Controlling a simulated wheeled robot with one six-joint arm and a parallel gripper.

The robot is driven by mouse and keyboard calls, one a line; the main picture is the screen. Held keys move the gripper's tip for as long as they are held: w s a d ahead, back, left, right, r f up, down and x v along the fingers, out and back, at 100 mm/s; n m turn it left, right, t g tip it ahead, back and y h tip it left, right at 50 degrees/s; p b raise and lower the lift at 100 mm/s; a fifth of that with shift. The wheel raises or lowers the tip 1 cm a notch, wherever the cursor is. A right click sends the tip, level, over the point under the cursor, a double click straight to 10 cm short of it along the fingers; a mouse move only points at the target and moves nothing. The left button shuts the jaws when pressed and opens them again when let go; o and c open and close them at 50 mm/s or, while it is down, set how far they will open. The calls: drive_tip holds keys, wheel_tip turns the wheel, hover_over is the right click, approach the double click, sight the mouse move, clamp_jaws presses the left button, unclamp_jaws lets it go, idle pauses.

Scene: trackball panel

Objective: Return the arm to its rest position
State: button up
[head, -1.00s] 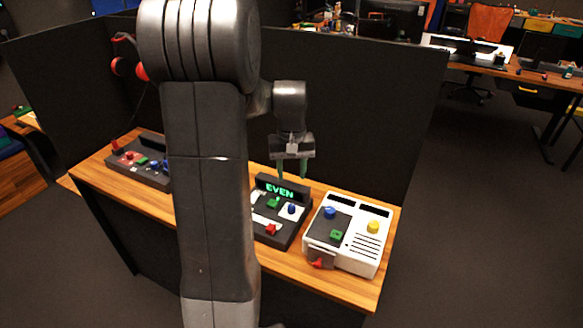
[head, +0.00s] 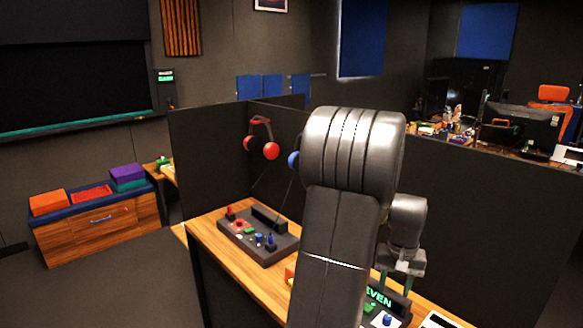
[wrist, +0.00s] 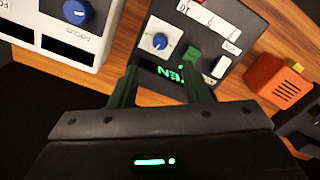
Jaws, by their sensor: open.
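My gripper (head: 396,283) is above the back of the wooden desk in the head view, over the black panel whose green display (head: 378,298) reads "EVEN". My arm hides much of this panel. In the wrist view my gripper (wrist: 159,84) shows two dark green fingers spread apart with nothing between them. The panel there has a blue knob (wrist: 160,41), a green button (wrist: 193,55) and white parts. No rest position is marked in either view.
A black panel (head: 262,247) with several buttons stands on the desk's left part. Dark partitions (head: 480,230) rise behind the desk. Red headphones (head: 271,151) hang there. A white device (wrist: 80,32) and an orange box (wrist: 287,82) flank the panel in the wrist view.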

sight(387, 317)
wheel_tip(387, 317, down, 11)
drive_tip(key=shift+r+p, duration=0.1)
drive_tip(key=shift+p, duration=0.2)
drive_tip(key=shift+r, duration=0.1)
